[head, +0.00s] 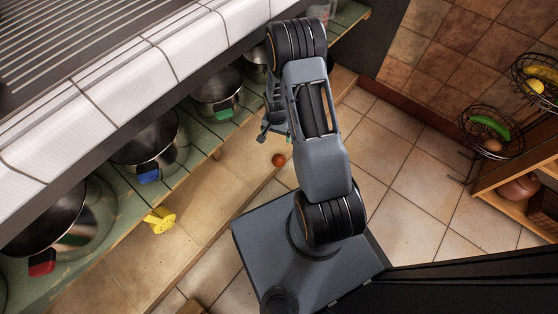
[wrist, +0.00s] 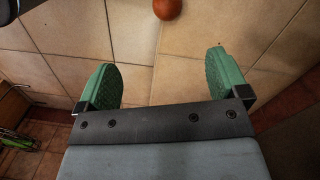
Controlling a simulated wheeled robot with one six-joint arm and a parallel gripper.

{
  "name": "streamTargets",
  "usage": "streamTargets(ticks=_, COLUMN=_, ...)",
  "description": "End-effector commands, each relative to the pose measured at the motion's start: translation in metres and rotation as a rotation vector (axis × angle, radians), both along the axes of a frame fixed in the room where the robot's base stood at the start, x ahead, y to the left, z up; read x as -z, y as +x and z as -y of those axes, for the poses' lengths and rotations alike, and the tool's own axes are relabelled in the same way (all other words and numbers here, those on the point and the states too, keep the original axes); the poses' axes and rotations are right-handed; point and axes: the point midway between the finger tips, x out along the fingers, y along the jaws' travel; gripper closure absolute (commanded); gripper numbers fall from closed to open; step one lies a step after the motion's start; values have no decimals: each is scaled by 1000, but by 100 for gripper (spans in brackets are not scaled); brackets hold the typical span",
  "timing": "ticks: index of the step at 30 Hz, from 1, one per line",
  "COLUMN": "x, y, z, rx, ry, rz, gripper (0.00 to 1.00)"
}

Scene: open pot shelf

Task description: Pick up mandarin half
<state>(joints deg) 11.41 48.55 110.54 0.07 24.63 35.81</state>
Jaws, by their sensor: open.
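A small round orange-red thing, likely the mandarin half (head: 278,160), lies on the tiled floor near the front edge of the shelf. It also shows at the top edge of the wrist view (wrist: 167,8), partly cut off, so its cut face cannot be made out. My gripper (wrist: 162,78) is open and empty, with its two green fingertips wide apart. The orange-red thing is beyond the fingertips and not between them. In the head view my gripper (head: 272,132) hangs beside the shelf, partly hidden by my arm, just above the orange-red thing in the picture.
Pots with coloured handles stand on the green shelf (head: 185,150) under the white-tiled counter (head: 100,85). A yellow thing (head: 160,220) lies near the shelf's lower edge. Wire baskets (head: 490,130) with produce are at the right. The tiled floor (head: 400,190) between is mostly clear.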

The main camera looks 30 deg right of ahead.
Motion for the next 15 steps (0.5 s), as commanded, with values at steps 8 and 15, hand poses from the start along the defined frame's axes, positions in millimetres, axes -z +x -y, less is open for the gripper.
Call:
streamTargets(ticks=8, x=79, y=10, z=13, rx=230, ry=-19, rz=43, gripper=7)
streamTargets(ticks=15, x=118, y=12, z=17, rx=301, ry=-23, rz=59, gripper=7)
